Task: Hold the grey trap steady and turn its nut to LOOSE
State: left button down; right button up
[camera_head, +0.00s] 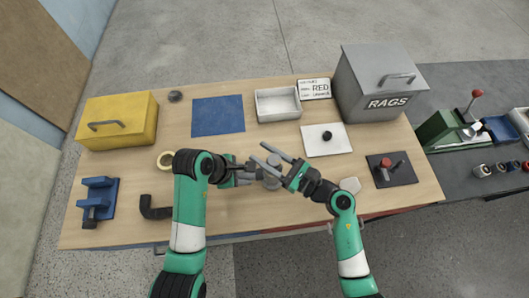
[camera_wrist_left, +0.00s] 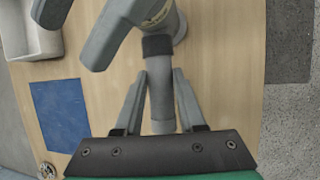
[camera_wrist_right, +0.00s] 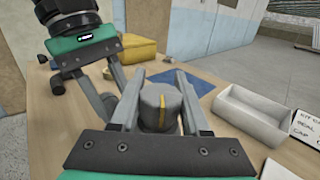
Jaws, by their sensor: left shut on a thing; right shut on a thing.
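The grey trap (camera_head: 272,173) is near the front middle of the table in the head view, partly hidden by my grippers. My left gripper (camera_head: 250,175) is shut on its grey pipe (camera_wrist_left: 160,105), with one finger on each side in the left wrist view. A dark ring (camera_wrist_left: 157,45) circles the pipe beyond the fingertips. My right gripper (camera_head: 259,151) reaches in from the right. In the right wrist view its fingers flank the round grey nut (camera_wrist_right: 152,105), which has a yellow stripe, and are shut on it. The small marking beside it in the left wrist view is unreadable.
A black elbow pipe (camera_head: 154,208) and a tan ring (camera_head: 165,160) lie left of my left arm. Behind are a blue mat (camera_head: 218,115), a white tray (camera_head: 277,104) and a grey RAGS bin (camera_head: 380,85). A dark plate (camera_head: 391,170) with a red-topped part stands right.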

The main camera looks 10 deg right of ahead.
grip_shut()
jog(key=shift+w+d+f+m+t+h, duration=0.1)
jog(key=shift+d+m+t+h, duration=0.05)
jog(key=shift+m+t+h, duration=0.7)
jog(key=shift+w+d+m+t+h, duration=0.2)
jog(key=shift+m+t+h, duration=0.45)
jog(key=shift+h, duration=0.45)
jog(key=shift+w+d+f+m+t+h, duration=0.15)
jog(key=shift+m+t+h, duration=0.45)
jog(key=shift+m+h, duration=0.35)
jog(key=shift+s+r, duration=0.1)
jog(key=shift+r, duration=0.05)
jog(key=o, duration=1)
grip_release()
jog(key=shift+r, duration=0.1)
jog(key=v, duration=1.2)
